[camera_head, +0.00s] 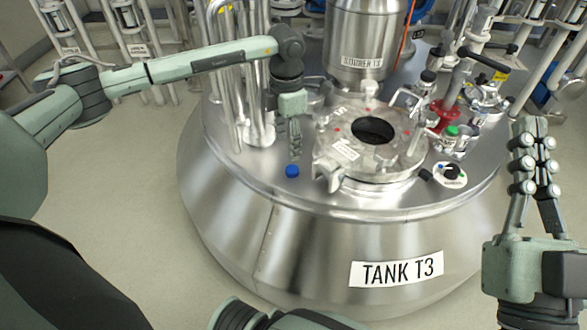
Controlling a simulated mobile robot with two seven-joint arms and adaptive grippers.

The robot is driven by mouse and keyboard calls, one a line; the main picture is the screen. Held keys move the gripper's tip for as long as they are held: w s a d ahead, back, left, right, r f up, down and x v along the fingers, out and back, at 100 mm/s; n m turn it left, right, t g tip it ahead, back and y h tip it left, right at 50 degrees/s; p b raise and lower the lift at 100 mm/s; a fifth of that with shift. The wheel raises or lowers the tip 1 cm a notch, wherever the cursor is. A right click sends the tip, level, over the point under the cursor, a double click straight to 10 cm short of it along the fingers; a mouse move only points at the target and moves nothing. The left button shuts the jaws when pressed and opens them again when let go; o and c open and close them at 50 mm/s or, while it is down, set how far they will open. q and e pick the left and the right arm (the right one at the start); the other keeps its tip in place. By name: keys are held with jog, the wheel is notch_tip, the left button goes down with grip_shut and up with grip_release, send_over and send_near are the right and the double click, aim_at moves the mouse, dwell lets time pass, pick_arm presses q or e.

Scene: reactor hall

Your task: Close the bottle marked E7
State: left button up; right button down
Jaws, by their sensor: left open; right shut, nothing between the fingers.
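I cannot make out a bottle marked E7 in the head view. A small blue cap (292,171) sits on the tank top, left of the round hatch. My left gripper (295,154) points down just above and behind the blue cap in the picture. It is open, though its fingers look close together from this angle; whether it touches the cap I cannot tell. My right gripper (529,122) points up at the right edge, away from the tank top. It is shut and empty.
The steel tank (300,250), labelled TANK T3, fills the middle. Its round hatch (373,130) has a dark opening. Upright pipes (225,75) stand behind my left gripper. A stirrer housing (365,35) rises at the back. Valves, including a red one (444,113), crowd the right.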

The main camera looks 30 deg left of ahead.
aim_at(291, 169)
pick_arm(q)
jog(key=shift+d+f, duration=0.1)
jog(key=shift+f, duration=1.25)
pick_arm(e)
jog(key=shift+d+r, duration=0.15)
jog(key=shift+r, duration=0.1)
pick_arm(q)
jog(key=shift+d+f, duration=0.1)
jog(key=shift+f, duration=0.2)
jog(key=f, duration=0.3)
jog(key=f+b, duration=0.1)
jog(key=shift+d+f, duration=0.25)
jog(key=shift+d, duration=0.05)
pick_arm(e)
jog(key=shift+s+d+r+t+y, duration=0.2)
jog(key=shift+s+r+t, duration=0.1)
jog(key=shift+r+t, duration=0.15)
jog(key=shift+s+d+r+t+y, duration=0.15)
jog(key=shift+s+r+t+y, duration=0.1)
jog(key=shift+r+t, duration=0.15)
pick_arm(q)
jog(key=shift+c, duration=0.5)
jog(key=c, duration=0.7)
